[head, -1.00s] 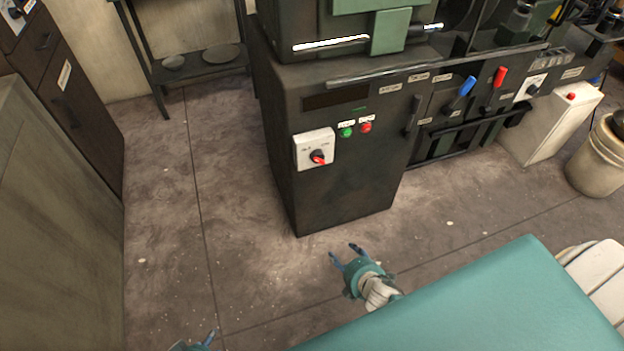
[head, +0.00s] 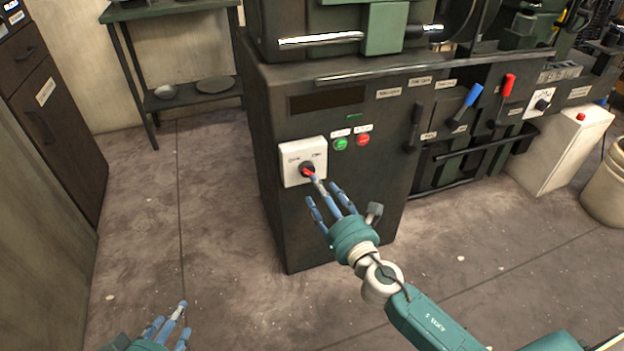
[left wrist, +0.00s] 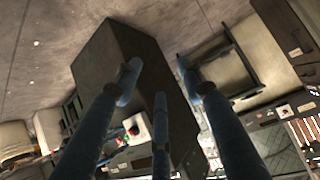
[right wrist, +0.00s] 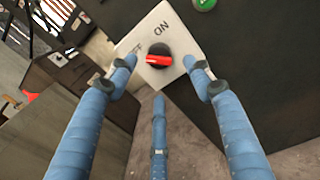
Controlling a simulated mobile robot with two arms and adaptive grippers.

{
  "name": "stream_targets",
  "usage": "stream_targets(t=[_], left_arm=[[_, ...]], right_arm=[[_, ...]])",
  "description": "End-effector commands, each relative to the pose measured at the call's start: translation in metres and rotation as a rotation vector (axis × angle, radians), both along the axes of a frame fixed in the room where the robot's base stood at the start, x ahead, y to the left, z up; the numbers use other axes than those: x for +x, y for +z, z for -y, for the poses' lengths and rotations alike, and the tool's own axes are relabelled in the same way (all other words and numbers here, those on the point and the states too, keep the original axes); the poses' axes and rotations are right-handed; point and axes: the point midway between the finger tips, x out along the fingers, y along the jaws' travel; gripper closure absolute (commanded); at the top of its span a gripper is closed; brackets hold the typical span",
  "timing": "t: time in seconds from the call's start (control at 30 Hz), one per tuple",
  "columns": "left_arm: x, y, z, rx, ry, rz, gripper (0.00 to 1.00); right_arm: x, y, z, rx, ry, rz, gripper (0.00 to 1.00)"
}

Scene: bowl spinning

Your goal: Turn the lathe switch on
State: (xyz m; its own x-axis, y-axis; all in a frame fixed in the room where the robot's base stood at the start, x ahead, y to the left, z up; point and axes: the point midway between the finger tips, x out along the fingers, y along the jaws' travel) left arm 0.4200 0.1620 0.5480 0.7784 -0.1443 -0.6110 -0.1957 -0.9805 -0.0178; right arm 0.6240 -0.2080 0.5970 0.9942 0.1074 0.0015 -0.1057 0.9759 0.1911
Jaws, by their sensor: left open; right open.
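The lathe switch is a white plate (head: 291,172) with a black and red rotary knob (head: 307,170), on the front of a dark cabinet (head: 345,225). My right gripper (head: 330,197) is open and empty, its fingers reaching toward the knob; one fingertip overlaps the knob's lower edge. In the right wrist view the knob (right wrist: 158,56) lies between the spread fingertips, its red mark toward the plate's OFF side, with ON on the other side. Whether a finger touches it I cannot tell. My left gripper (head: 168,318) is open and empty, low at the left.
A green button (head: 341,144) and a red button (head: 363,140) are right of the switch. Blue (head: 473,95) and red (head: 508,85) levers stand further right. A shelf table (head: 195,95) is behind left. The floor left of the cabinet is clear.

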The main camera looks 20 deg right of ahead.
Motion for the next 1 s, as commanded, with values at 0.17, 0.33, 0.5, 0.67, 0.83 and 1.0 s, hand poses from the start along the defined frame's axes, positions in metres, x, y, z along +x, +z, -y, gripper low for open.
stream_targets(t=[0.17, 0.33, 0.5, 0.67, 0.83, 1.0], left_arm=[[0.007, 0.006, 0.003, -0.009, -0.004, 0.039, 0.60], [0.016, 0.016, 0.007, -0.023, -0.008, 0.095, 0.60], [0.020, 0.021, 0.008, -0.028, -0.009, 0.120, 0.60], [0.020, 0.022, 0.009, -0.028, -0.009, 0.121, 0.60], [0.020, 0.022, 0.009, -0.028, -0.009, 0.121, 0.60], [0.020, 0.021, 0.009, -0.028, -0.009, 0.120, 0.60]], right_arm=[[0.035, 0.000, -0.004, 0.002, 0.000, 0.002, 0.49], [0.055, -0.001, -0.006, 0.002, 0.000, 0.000, 0.49], [0.063, -0.001, -0.007, 0.004, 0.000, -0.002, 0.49], [0.063, -0.001, -0.007, 0.004, 0.000, -0.002, 0.49], [0.063, -0.001, -0.007, 0.004, 0.000, -0.002, 0.67], [0.063, -0.002, -0.007, 0.004, 0.000, -0.004, 0.92]])
